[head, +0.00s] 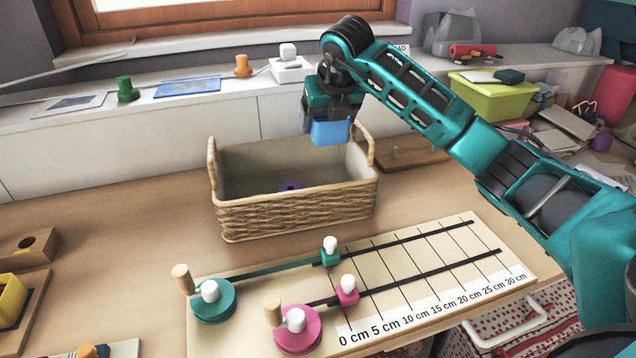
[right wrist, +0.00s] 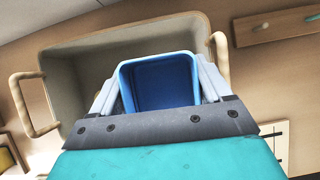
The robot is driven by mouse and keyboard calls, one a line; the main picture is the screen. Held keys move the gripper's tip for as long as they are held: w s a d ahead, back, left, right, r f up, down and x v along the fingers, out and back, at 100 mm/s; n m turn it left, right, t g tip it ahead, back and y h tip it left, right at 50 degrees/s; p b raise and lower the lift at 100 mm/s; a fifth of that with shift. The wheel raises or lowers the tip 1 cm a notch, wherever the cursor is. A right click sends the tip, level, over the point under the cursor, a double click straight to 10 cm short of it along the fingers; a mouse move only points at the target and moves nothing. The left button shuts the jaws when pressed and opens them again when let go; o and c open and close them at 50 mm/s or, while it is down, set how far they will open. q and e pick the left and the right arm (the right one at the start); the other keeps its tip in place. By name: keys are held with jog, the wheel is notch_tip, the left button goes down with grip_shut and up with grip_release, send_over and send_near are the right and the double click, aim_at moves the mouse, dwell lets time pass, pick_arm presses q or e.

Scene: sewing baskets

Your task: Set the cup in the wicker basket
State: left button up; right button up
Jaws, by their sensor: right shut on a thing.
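A blue square cup (head: 330,132) is held in my right gripper (head: 333,112), above the back right part of the wicker basket (head: 297,216). In the right wrist view the cup (right wrist: 160,82) sits between the two fingers of my right gripper (right wrist: 159,88), its open mouth facing the camera. The basket (right wrist: 75,62) shows behind and below it there, with its handles at both ends. A small purple thing (head: 290,187) lies inside the basket, mostly hidden by the front wall. My left gripper is not in view.
A measuring board (head: 420,262) with teal and pink sliders lies in front of the basket. A wooden board with pegs (head: 412,155) is at the basket's right. The tabletop left of the basket (head: 130,215) is clear. A shelf runs behind.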

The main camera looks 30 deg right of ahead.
jog(key=b, duration=0.2)
send_over(323, 183)
jog(key=s, duration=0.2)
jog(key=f, duration=0.8)
jog(key=shift+a+f, duration=0.1)
jog(key=shift+a, duration=0.2)
jog(key=shift+f, duration=0.5)
notch_tip(323, 183, down, 4)
jog(key=shift+r+b, duration=0.25)
jog(key=shift+b, duration=0.05)
jog(key=shift+f, duration=0.35)
jog(key=shift+f, duration=0.1)
jog(key=o, duration=0.8)
jog(key=shift+c, duration=0.2)
